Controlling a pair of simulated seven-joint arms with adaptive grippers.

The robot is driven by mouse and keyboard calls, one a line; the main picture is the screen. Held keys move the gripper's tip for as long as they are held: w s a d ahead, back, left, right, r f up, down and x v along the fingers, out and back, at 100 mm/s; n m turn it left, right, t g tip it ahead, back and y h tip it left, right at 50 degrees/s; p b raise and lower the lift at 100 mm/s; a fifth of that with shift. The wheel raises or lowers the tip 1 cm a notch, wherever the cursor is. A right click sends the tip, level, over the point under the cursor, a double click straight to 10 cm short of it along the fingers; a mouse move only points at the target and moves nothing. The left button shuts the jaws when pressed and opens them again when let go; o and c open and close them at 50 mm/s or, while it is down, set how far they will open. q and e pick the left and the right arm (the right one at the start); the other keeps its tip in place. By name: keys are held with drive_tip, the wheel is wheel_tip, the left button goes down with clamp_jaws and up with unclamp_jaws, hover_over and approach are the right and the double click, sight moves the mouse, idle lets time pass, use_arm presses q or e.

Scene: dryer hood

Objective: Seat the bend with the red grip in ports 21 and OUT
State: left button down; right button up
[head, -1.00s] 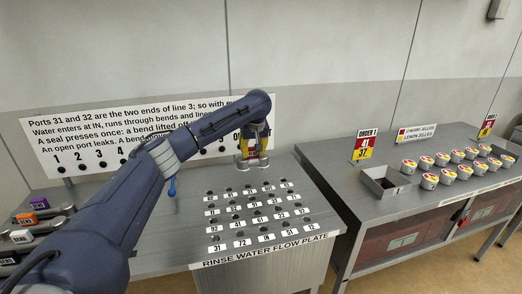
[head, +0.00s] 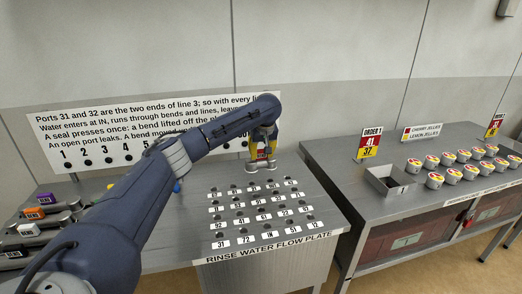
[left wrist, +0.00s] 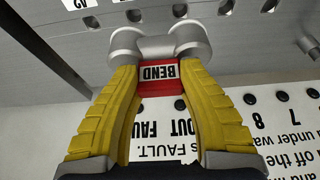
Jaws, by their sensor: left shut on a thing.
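My left gripper (head: 263,157) is shut on the bend, a silver U-shaped pipe (head: 262,167) at the back edge of the port plate. In the left wrist view the yellow fingers of the left gripper (left wrist: 160,85) clasp the bend's red grip (left wrist: 159,88), marked BEND, with the silver pipe (left wrist: 160,45) beyond it. The port plate (head: 330,222) has rows of dark holes with white labels; 31, 72, IN, 51 and 12 stand in the front row. I cannot make out labels 21 and OUT on the plate, nor whether the pipe ends touch it. My right gripper is not in view.
Several other bends with coloured grips, such as an orange one (head: 34,213), lie at the left. A lettered board (head: 100,125) stands behind the plate. On the right table are an open tray (head: 390,184), order signs (head: 369,144) and several cups (head: 434,180).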

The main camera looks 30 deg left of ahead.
use_arm(q)
drive_tip(key=shift+f, duration=1.8)
drive_tip(key=shift+f, duration=1.25)
idle(0.6)
drive_tip(key=c, duration=0.7)
unclamp_jaws()
drive_tip(key=shift+f, duration=0.1)
drive_tip(key=v, duration=1.2)
wheel_tip(320, 180, up, 8)
hover_over(262, 161)
drive_tip(key=s+d, duration=0.2)
drive_tip(key=shift+s+d, duration=0.1)
